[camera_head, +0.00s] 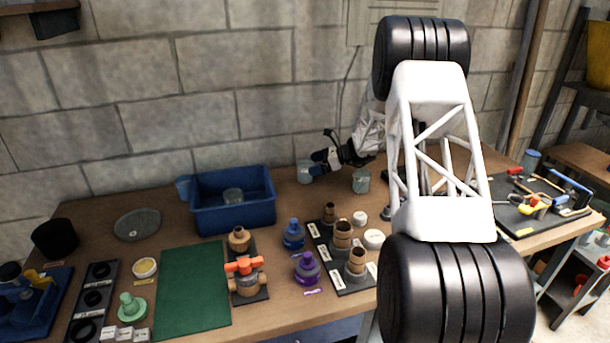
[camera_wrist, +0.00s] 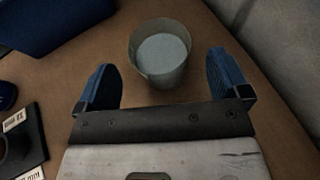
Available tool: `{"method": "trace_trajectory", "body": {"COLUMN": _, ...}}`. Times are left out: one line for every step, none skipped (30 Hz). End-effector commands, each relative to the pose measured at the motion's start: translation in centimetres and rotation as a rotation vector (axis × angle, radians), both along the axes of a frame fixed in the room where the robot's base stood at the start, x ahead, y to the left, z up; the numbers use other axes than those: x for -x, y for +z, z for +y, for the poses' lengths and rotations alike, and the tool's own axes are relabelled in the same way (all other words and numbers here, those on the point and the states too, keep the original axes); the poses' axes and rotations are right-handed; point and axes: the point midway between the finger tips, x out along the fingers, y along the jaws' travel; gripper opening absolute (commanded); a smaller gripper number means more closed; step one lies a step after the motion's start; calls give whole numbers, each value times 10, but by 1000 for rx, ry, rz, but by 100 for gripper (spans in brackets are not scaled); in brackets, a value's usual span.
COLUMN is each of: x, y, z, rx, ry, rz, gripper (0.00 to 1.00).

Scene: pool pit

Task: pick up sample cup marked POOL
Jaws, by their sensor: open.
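A pale grey, open-topped cup (camera_head: 304,172) stands upright on the bench, between the blue tub and my gripper. In the wrist view this cup (camera_wrist: 160,72) is just ahead of the two blue fingers, centred between them. My gripper (camera_head: 317,163) is open and empty, reaching leftward low over the bench; its fingers (camera_wrist: 162,85) sit on either side of the gap in front of the cup. No POOL marking is readable on any cup.
The blue tub (camera_head: 238,218) lies left of the near cup; its corner shows in the wrist view (camera_wrist: 45,25). The block wall (camera_head: 280,80) is close behind. Labelled stands with brown fittings (camera_head: 342,237) and purple and blue bottles occupy the front.

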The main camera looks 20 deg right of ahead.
Motion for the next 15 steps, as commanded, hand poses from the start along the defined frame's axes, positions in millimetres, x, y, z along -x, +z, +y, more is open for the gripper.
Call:
{"method": "trace_trajectory", "body": {"x": -2, "y": -2, "z": 6, "rx": 0, "ry": 1, "rz": 0, "gripper": 94}}
{"method": "trace_trajectory", "body": {"x": -4, "y": -4, "z": 9, "rx": 0, "ry": 1, "rz": 0, "gripper": 94}}
{"method": "trace_trajectory", "body": {"x": -5, "y": -5, "z": 14, "rx": -1, "ry": 2, "rz": -1, "gripper": 94}}
{"method": "trace_trajectory", "body": {"x": -7, "y": -6, "z": 17, "rx": -1, "ry": 2, "rz": -1, "gripper": 94}}
{"method": "trace_trajectory", "body": {"x": -8, "y": -8, "z": 19, "rx": -1, "ry": 2, "rz": -1, "gripper": 94}}
{"method": "trace_trajectory", "body": {"x": -9, "y": -9, "z": 22, "rx": -1, "ry": 2, "rz": -1, "gripper": 94}}
{"method": "trace_trajectory", "body": {"x": -10, "y": -10, "z": 24, "rx": -1, "ry": 2, "rz": -1, "gripper": 94}}
{"method": "trace_trajectory", "body": {"x": -11, "y": -11, "z": 25, "rx": 0, "ry": 2, "rz": 0, "gripper": 94}}
{"method": "trace_trajectory", "body": {"x": -11, "y": -12, "z": 27, "rx": 0, "ry": 1, "rz": 0, "gripper": 94}}
{"method": "trace_trajectory", "body": {"x": -12, "y": -12, "z": 28, "rx": 0, "ry": 1, "rz": 0, "gripper": 94}}
{"method": "trace_trajectory", "body": {"x": -12, "y": -12, "z": 28, "rx": 0, "ry": 1, "rz": 0, "gripper": 94}}
{"method": "trace_trajectory", "body": {"x": -12, "y": -13, "z": 29, "rx": 0, "ry": 0, "rz": -1, "gripper": 94}}
{"method": "trace_trajectory", "body": {"x": -12, "y": -13, "z": 29, "rx": 0, "ry": 0, "rz": -1, "gripper": 94}}
{"method": "trace_trajectory", "body": {"x": -12, "y": -13, "z": 29, "rx": 0, "ry": 0, "rz": -1, "gripper": 94}}
{"method": "trace_trajectory", "body": {"x": -12, "y": -13, "z": 29, "rx": 0, "ry": 0, "rz": -1, "gripper": 94}}
